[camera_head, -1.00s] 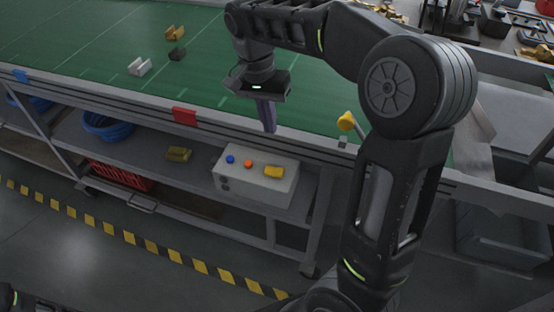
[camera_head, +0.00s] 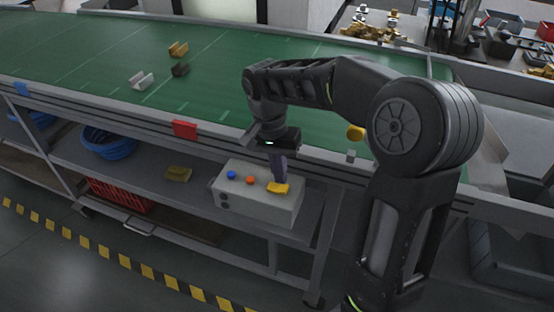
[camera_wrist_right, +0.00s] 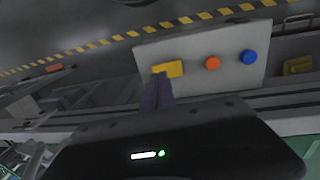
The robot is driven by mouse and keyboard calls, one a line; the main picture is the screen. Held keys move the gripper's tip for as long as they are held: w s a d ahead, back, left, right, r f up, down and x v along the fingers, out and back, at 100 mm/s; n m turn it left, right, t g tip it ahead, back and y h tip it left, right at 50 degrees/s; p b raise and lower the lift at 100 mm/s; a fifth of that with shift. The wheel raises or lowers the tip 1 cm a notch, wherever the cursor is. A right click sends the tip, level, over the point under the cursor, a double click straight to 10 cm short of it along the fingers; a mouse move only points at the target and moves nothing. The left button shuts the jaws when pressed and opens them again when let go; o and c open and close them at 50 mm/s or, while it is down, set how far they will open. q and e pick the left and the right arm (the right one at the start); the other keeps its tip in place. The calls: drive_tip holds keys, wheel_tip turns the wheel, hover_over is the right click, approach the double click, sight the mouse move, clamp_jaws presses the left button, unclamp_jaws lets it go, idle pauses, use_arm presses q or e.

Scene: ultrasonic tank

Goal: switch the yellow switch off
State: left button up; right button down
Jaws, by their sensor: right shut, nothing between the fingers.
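The yellow switch (camera_head: 278,188) sits on the right part of a light grey control box (camera_head: 240,205), beside an orange button (camera_head: 250,181) and a blue button (camera_head: 231,175). The box stands on the shelf below the green conveyor. My right gripper (camera_head: 280,180) points down with its fingers shut and empty, its tips at the switch. In the right wrist view the fingertips (camera_wrist_right: 160,76) overlap the left end of the yellow switch (camera_wrist_right: 174,69); whether they touch it I cannot tell. My left gripper is not in view.
The conveyor edge with a red tag (camera_head: 184,129) runs just above the box. A blue coil (camera_head: 108,142), a yellow part (camera_head: 178,174) and a red crate (camera_head: 120,196) lie to the left. Several small parts rest on the green belt (camera_head: 110,50).

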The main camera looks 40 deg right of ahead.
drive_tip(key=shift+s+d+f, duration=0.1)
drive_tip(key=shift+f, duration=0.85)
